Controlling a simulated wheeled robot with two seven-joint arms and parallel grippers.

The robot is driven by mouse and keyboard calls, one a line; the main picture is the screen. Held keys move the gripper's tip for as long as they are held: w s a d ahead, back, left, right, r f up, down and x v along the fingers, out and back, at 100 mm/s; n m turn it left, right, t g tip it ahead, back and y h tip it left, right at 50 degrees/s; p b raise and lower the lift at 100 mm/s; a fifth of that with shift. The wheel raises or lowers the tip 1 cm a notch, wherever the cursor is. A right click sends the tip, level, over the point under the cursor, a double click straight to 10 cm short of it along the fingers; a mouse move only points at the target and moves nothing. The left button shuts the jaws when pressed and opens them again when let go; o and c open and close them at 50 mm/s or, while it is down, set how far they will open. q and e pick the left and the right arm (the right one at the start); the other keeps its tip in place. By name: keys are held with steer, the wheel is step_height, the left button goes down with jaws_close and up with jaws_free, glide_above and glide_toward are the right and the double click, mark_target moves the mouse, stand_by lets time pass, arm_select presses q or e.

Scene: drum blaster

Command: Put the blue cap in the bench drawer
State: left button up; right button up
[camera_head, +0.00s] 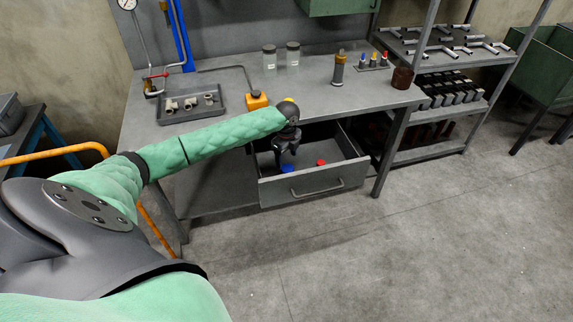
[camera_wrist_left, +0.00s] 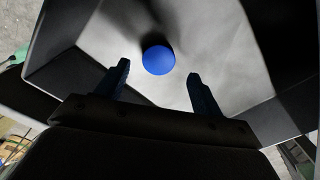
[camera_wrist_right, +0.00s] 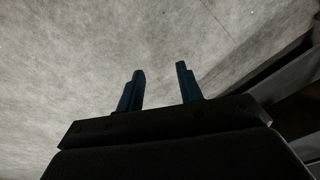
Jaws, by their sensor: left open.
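The blue cap (camera_head: 287,168) is inside the pulled-out bench drawer (camera_head: 313,183), near its front wall. In the left wrist view the blue cap (camera_wrist_left: 158,58) shows round and whole, beyond and between the fingertips, with a dark shadow beside it. My left gripper (camera_head: 286,160) points down into the drawer just above the cap. Its fingers are apart and do not touch the cap. My right gripper (camera_wrist_right: 160,69) shows only in its own wrist view, with its fingers apart and empty over the grey floor.
A red cap (camera_head: 321,162) is in the drawer, right of the blue one. The bench top (camera_head: 225,125) holds a fittings tray (camera_head: 190,106), glass jars (camera_head: 292,55) and a brown bottle (camera_head: 402,77). A shelf rack (camera_head: 455,60) stands to the right. The floor in front is clear.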

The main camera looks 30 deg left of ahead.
mark_target(286, 168)
arm_select(q)
step_height(286, 168, up, 7)
steer(key=b, duration=0.1)
arm_select(e)
steer(key=r, duration=0.2)
steer(key=s+r, duration=0.1)
steer(key=r, duration=0.2)
steer(key=shift+d, duration=0.15)
steer(key=shift+w, duration=0.1)
